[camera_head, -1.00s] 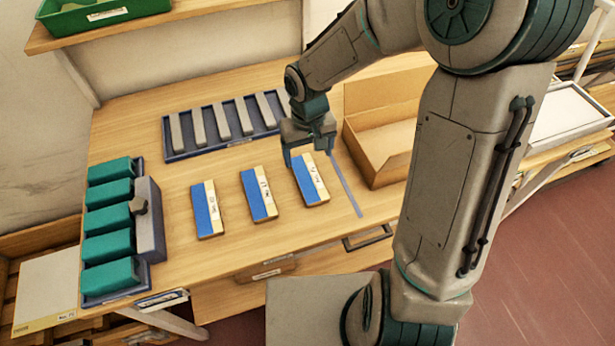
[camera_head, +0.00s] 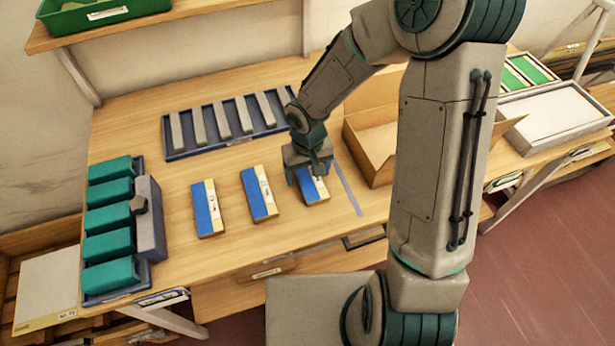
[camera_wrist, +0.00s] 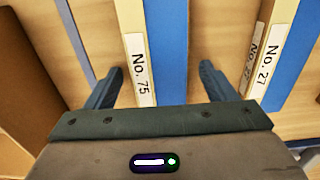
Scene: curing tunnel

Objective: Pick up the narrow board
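Three boards, each half blue and half cream with a label, lie in a row on the bench: a left board (camera_head: 208,209), a middle board (camera_head: 259,195) and a right board (camera_head: 316,196). They look alike in width, so I cannot tell which is the narrow one. My gripper (camera_head: 307,180) is over the right board and hides part of it. In the wrist view my gripper (camera_wrist: 161,72) is open, its fingers on either side of the board labelled No. 75 (camera_wrist: 168,45). A board labelled No. 27 (camera_wrist: 290,55) lies just right of the fingers.
A blue rack (camera_head: 178,155) of grey bars lies behind the boards. A tray of teal blocks (camera_head: 108,218) is at the left, beside a grey block (camera_head: 150,225). An open cardboard box (camera_head: 365,135) stands right of my gripper, past a thin blue strip (camera_head: 345,185).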

